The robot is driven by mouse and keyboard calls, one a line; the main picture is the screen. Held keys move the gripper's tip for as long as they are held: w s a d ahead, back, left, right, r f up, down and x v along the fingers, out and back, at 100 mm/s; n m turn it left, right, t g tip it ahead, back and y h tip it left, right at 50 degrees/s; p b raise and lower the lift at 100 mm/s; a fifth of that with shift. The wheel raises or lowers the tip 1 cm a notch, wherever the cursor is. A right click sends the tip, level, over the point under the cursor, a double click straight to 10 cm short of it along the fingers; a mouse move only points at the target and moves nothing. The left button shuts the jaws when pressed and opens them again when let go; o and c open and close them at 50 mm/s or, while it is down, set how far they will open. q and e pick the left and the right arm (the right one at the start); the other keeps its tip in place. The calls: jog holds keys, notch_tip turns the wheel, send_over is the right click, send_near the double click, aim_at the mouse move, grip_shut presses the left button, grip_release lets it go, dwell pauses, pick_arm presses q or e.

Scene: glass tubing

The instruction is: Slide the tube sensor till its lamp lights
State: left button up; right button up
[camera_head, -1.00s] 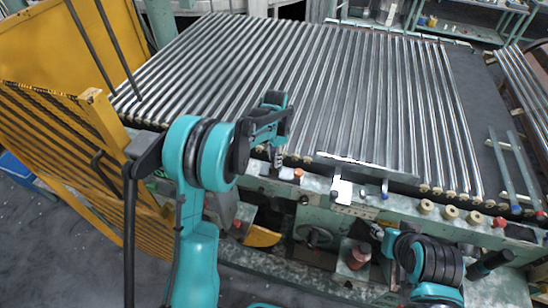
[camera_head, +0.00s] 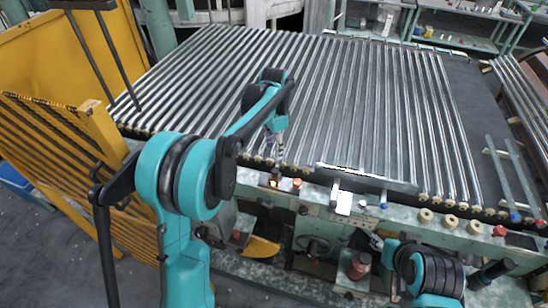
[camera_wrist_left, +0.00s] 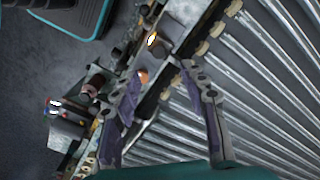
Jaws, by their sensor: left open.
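The tube sensor (camera_head: 275,177) is a small dark block on the machine's front rail, just left of an orange knob. A yellow-orange lamp glows on it, and in the left wrist view the sensor (camera_wrist_left: 172,38) shows the same glow. My left gripper (camera_head: 276,146) is above and behind the sensor, over the tube ends. In the left wrist view the gripper (camera_wrist_left: 160,78) has its two fingers spread, with nothing held between them; the sensor lies beyond the tips. My right gripper (camera_head: 374,240) is low in front of the machine, small and partly hidden by its arm.
Parallel glass tubes (camera_head: 330,95) cover the bed behind the rail. A white block (camera_head: 342,203) and a blue knob stand right of the sensor. The orange knob (camera_head: 297,184) is close beside it. Yellow guards (camera_head: 100,130) stand at left.

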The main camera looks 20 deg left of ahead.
aim_at(275, 171)
pick_arm(q)
jog(key=shift+r, duration=0.85)
notch_tip(275, 171, down, 4)
jog(key=p, duration=0.5)
jog(key=shift+d, duration=0.1)
notch_tip(275, 171, down, 8)
jog(key=shift+f+b, duration=0.1)
jog(key=shift+b, duration=0.3)
